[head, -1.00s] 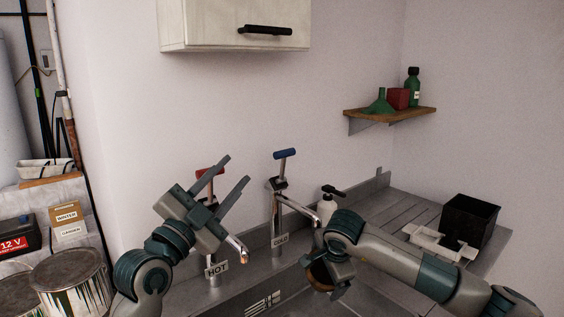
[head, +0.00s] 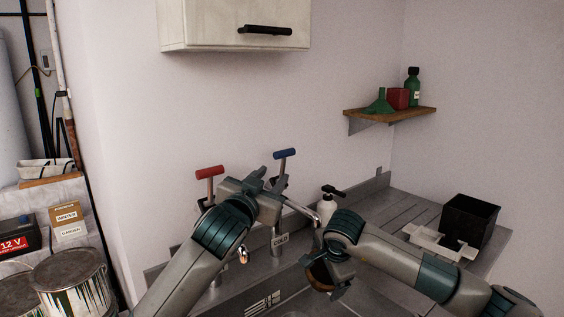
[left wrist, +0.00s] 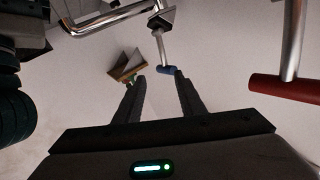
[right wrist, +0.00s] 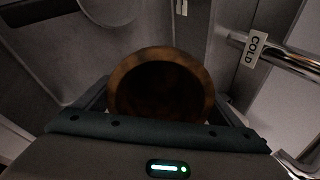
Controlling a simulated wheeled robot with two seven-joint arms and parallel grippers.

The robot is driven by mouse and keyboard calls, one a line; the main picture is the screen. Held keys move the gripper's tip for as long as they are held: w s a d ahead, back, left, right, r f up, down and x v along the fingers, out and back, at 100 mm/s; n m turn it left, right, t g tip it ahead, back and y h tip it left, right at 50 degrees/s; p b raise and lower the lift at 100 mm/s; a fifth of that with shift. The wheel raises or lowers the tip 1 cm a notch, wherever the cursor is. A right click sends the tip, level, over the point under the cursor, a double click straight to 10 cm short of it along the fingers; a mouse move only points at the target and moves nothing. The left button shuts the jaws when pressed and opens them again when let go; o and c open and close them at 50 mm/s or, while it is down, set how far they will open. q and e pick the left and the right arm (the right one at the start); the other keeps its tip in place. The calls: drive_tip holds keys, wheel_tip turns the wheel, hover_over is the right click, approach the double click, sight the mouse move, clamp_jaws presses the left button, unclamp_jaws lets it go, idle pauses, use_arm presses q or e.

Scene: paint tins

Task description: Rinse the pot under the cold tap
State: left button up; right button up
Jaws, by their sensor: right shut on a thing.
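The cold tap has a blue T-handle (head: 285,153) and a COLD label (head: 281,240); its spout points toward the right gripper. In the left wrist view the blue handle (left wrist: 166,70) lies just beyond the fingertips. My left gripper (head: 268,180) is open and empty, in front of the tap post, a little below the handle. My right gripper (head: 330,277) is shut on the brown pot (head: 318,274), over the sink near the spout. In the right wrist view the pot (right wrist: 160,58) shows a round rim and dark inside. No water stream is visible.
The hot tap's red handle (head: 209,172) stands just left of my left gripper. A soap bottle (head: 327,203) stands behind my right arm. A black box (head: 470,222) and a white tray (head: 437,244) sit on the drainer. A cupboard (head: 235,25) hangs above.

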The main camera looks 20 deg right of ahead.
sight(282, 161)
use_arm(q)
drive_tip(key=shift+w+n+t+y, duration=0.3)
drive_tip(key=shift+w+n+y, duration=0.3)
drive_tip(key=shift+n, duration=0.4)
drive_tip(key=shift+w+d, duration=0.1)
drive_tip(key=shift+x, duration=5.85)
drive_tip(key=shift+d, duration=0.1)
clamp_jaws()
